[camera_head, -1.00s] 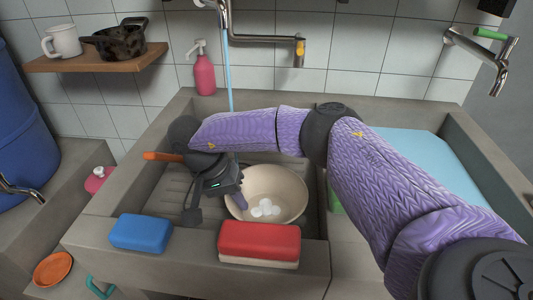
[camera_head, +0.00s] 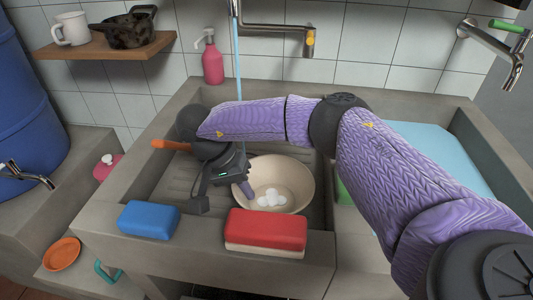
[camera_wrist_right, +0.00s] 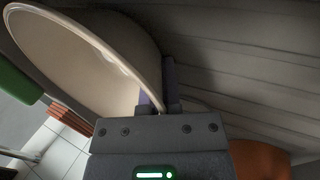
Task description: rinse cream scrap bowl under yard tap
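The cream bowl (camera_head: 298,182) sits in the stone basin with several round white scraps (camera_head: 270,198) in it. My right gripper (camera_head: 245,189) reaches down at its left rim. In the right wrist view the rim of the bowl (camera_wrist_right: 85,35) runs in between the purple fingertips (camera_wrist_right: 160,98), which look closed on it. A tap (camera_head: 277,27) on the back wall, with an orange-yellow end piece, has a blue water stream (camera_head: 238,60) falling at its left. The stream passes behind my right arm; where it lands is hidden. My left gripper is out of view.
A blue sponge (camera_head: 148,219) and a red sponge (camera_head: 265,230) lie on the front ledge. A pink pump bottle (camera_head: 212,62) stands at the back. An orange handle (camera_head: 170,145) shows by my wrist.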

